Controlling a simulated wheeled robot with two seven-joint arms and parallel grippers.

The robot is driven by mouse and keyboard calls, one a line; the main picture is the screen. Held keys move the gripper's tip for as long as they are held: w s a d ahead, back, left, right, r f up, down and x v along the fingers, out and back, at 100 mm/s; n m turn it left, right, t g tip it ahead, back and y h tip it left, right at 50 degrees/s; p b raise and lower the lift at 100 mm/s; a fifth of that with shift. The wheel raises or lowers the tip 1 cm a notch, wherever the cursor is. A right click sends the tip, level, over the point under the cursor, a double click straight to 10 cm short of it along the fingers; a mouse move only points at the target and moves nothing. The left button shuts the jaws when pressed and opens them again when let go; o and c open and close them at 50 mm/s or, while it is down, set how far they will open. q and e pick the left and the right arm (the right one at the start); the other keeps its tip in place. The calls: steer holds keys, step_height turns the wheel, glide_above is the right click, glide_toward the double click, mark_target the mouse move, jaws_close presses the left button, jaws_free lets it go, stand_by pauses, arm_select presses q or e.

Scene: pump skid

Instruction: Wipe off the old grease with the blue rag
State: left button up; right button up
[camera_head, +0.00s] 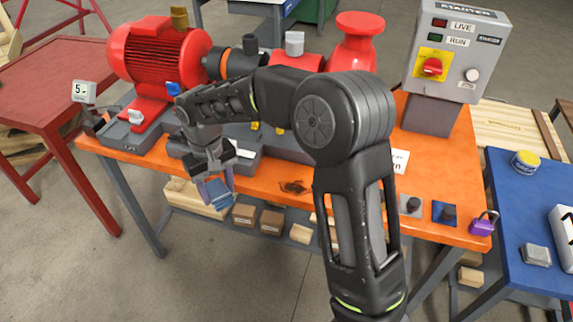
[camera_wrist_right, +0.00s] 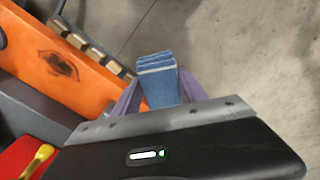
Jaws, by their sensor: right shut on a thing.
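The blue rag (camera_head: 220,198) is a folded pad held between the purple fingers of my right gripper (camera_head: 216,187), beyond the front edge of the orange bench. The wrist view shows the rag (camera_wrist_right: 160,82) between both fingers, which are shut on it, with floor behind it. The old grease is a dark smear (camera_head: 293,187) on the orange bench top near its front edge, to the right of the rag. It also shows in the wrist view (camera_wrist_right: 58,65). Rag and smear are apart. My left gripper is not in view.
A red motor (camera_head: 160,55) and pump parts stand along the back of the bench. A grey starter box (camera_head: 455,50) stands at the right. A purple padlock (camera_head: 484,223) is at the right corner.

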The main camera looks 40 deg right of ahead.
steer(key=shift+s+d, duration=0.1)
steer(key=s+d+r+m+p, duration=0.1)
steer(key=s+d+m+p, duration=0.2)
steer(key=d, duration=0.6)
steer(key=s+d+r+m+p, duration=0.2)
steer(key=s+d+m, duration=0.2)
steer(key=d+m, duration=0.3)
steer(key=shift+s+d+r+m+p, duration=0.25)
steer(key=shift+s+d+m+p, duration=0.15)
steer(key=shift+d, duration=0.6)
